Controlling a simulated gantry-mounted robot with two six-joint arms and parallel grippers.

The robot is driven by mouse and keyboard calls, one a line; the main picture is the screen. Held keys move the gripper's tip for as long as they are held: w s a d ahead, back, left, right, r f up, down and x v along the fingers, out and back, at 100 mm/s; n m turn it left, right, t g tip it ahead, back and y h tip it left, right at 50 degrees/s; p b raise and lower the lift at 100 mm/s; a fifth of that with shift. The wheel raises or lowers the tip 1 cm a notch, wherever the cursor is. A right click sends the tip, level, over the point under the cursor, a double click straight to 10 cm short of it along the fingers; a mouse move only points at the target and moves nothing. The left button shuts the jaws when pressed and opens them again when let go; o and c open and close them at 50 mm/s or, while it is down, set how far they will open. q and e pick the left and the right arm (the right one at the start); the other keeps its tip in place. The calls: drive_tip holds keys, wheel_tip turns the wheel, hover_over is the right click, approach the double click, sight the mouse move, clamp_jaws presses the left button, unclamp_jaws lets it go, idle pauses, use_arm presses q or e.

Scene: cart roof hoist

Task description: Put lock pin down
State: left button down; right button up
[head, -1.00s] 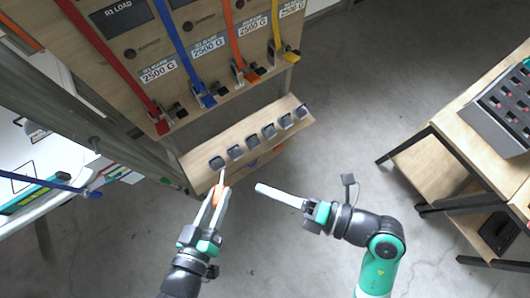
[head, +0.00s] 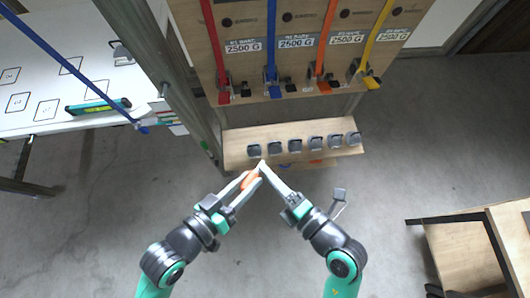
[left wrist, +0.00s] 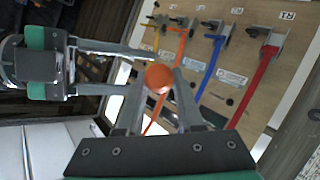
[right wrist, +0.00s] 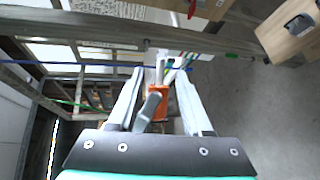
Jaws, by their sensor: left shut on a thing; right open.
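The lock pin (head: 251,180), with an orange body, is held in my left gripper (head: 250,183), which is shut on it. In the left wrist view the pin's round orange end (left wrist: 158,78) shows between the fingers. My right gripper (head: 264,170) is open, its fingertips close to the pin and the left fingertips. In the right wrist view the orange part (right wrist: 158,101) appears between the right fingers, partly behind a grey finger of my left gripper. I cannot tell whether the right fingers touch it.
A wooden shelf (head: 300,132) with a row of grey blocks lies just beyond the grippers. Above it is a wooden panel with red, blue, orange and yellow straps (head: 328,38) in clamps. A white table (head: 45,95) is at left, a wooden cart (head: 462,250) at lower right. Floor between is clear.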

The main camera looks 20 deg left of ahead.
drive_tip(key=x, duration=0.2)
drive_tip(key=shift+w+a+f, duration=0.1)
drive_tip(key=shift+w+a, duration=0.1)
drive_tip(key=shift+a, duration=0.05)
drive_tip(key=shift+c, duration=0.3)
clamp_jaws()
use_arm(q)
drive_tip(key=shift+c, duration=2.3)
unclamp_jaws()
drive_tip(key=shift+r, duration=0.1)
